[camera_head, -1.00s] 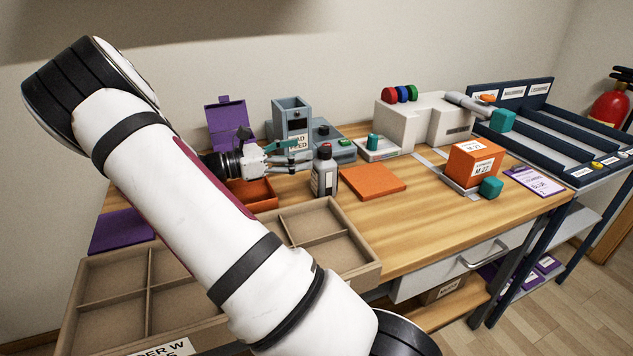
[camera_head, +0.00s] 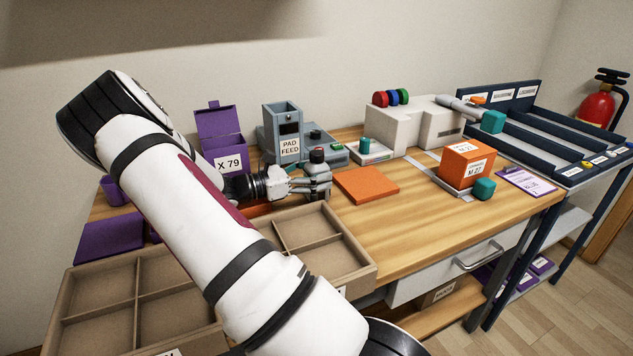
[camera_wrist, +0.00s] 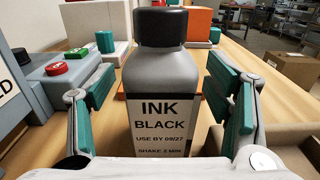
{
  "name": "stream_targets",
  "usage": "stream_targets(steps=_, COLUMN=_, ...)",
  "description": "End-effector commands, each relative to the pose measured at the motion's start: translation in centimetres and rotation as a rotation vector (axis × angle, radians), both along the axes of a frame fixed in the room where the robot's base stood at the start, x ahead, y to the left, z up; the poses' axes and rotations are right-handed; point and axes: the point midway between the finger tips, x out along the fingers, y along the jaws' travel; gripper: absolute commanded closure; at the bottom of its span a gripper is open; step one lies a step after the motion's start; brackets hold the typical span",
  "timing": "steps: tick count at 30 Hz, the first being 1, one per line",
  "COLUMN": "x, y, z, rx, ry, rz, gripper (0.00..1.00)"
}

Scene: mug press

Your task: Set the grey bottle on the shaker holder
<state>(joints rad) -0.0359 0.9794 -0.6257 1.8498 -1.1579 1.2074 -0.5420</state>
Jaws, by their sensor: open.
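The grey bottle, with a black cap and a white INK BLACK label, stands upright on the table; its cap and shoulder (camera_head: 317,156) show in the head view, the rest hidden behind my gripper (camera_head: 315,187). In the wrist view the bottle (camera_wrist: 160,75) fills the middle, between the teal pads of my gripper (camera_wrist: 162,88). My gripper is open around it, with a visible gap on each side. No part is marked as the shaker holder, so I cannot tell which it is.
A flat orange square (camera_head: 366,185) lies right of the bottle. A grey PAD FEED machine (camera_head: 282,125) stands behind. A divided tray (camera_head: 372,262) is in front. A white press (camera_head: 405,127) and orange box (camera_head: 467,160) stand farther right.

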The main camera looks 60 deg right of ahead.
Motion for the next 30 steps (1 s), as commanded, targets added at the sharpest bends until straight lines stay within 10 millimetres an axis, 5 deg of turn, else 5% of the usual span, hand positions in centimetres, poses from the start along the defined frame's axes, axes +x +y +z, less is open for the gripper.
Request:
stream_targets(steps=9, x=-0.3, y=-0.4, z=0.0, rx=0.0, ry=-0.001, rz=0.0, gripper=0.31)
stream_targets(steps=18, x=-0.2, y=-0.4, z=0.0, rx=0.0, ry=-0.001, rz=0.0, gripper=0.98)
stream_targets(steps=30, x=-0.2, y=-0.4, z=2.0, rx=-0.003, ry=-0.004, rz=0.0, gripper=1.0)
